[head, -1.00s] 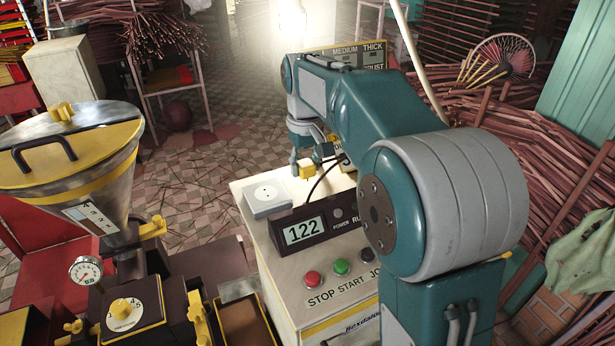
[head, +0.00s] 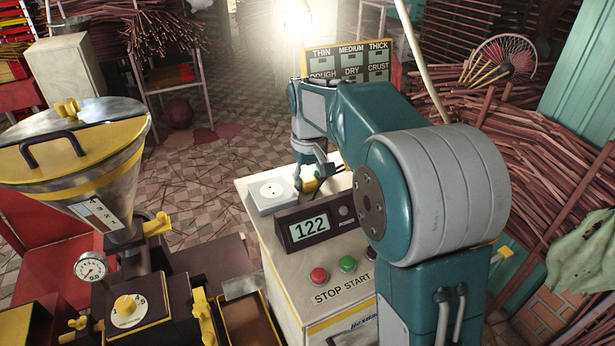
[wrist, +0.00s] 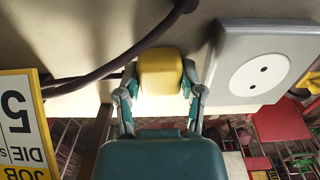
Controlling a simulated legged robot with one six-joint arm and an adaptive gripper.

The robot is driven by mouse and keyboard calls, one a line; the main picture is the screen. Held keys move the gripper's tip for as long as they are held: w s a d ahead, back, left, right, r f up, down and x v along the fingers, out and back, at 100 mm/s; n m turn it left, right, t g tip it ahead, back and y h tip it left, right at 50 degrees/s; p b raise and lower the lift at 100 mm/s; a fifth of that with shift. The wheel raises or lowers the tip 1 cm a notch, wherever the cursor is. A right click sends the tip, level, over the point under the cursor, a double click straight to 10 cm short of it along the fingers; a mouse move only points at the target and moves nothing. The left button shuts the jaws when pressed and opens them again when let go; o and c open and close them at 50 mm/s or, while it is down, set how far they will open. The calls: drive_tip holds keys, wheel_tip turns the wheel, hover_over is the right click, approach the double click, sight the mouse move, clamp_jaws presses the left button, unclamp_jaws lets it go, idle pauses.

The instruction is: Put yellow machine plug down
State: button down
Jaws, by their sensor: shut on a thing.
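The yellow plug (wrist: 161,72) sits between the fingers of my gripper (wrist: 160,88) in the wrist view, with the fingers closed on its sides. In the head view the plug (head: 309,184) shows partly below my gripper (head: 307,178), low over the top of the white cabinet (head: 245,190). Whether the plug touches the cabinet top is hard to tell. The grey-white socket block (head: 271,196) is just left of the plug in the head view. In the wrist view the socket (wrist: 258,75), with its round two-hole face, is to the right, apart from the plug.
A dark cable (wrist: 145,45) runs past the plug. The display box reading 122 (head: 310,228) stands in front of my gripper. A yellow-edged card (wrist: 22,125) is at left in the wrist view. A yellow-lidded hopper (head: 75,150) stands at far left.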

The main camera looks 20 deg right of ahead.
sight(310, 177)
drive_tip(key=c, duration=0.5)
unclamp_jaws()
drive_tip(key=shift+d, duration=0.25)
drive_tip(key=shift+o, duration=1.4)
drive_tip(key=shift+d, duration=0.25)
drive_tip(key=shift+a, duration=0.15)
drive_tip(key=shift+a, duration=0.1)
drive_tip(key=shift+a+r, duration=0.1)
drive_tip(key=shift+r, duration=0.35)
wheel_tip(310, 177, up, 12)
